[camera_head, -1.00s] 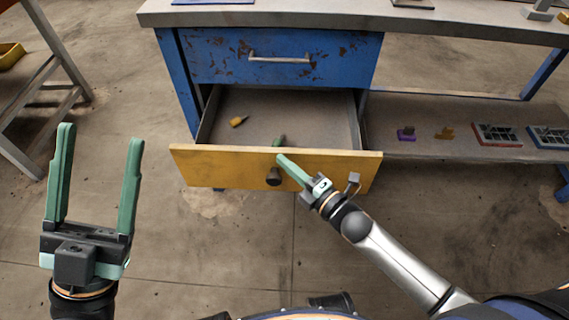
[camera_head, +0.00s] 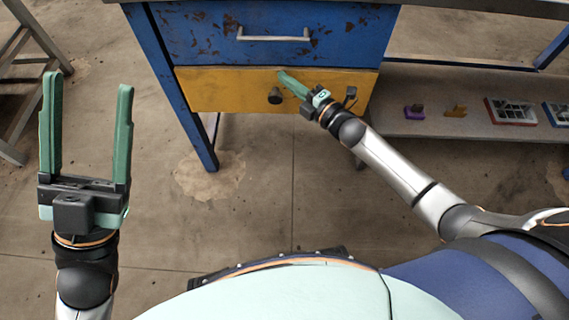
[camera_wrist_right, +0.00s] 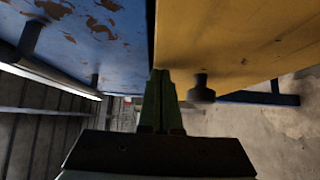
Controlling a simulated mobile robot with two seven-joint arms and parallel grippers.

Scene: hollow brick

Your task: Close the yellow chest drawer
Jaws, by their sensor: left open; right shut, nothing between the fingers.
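The yellow drawer (camera_head: 225,90) sits in the blue chest under the bench, its front about level with the blue drawer above, and its inside is hidden. A dark round knob (camera_head: 275,96) sticks out of its front. My right gripper (camera_head: 284,75) is shut and empty, its fingertips at the drawer's upper edge, left of the arm. In the right wrist view the shut fingers (camera_wrist_right: 159,90) point at the seam between the yellow front (camera_wrist_right: 235,40) and the blue drawer; contact is not clear. My left gripper (camera_head: 86,85) is open and empty, well left of the chest.
The blue drawer (camera_head: 205,35) above has a metal bar handle (camera_head: 272,36). The floor before the chest is clear.

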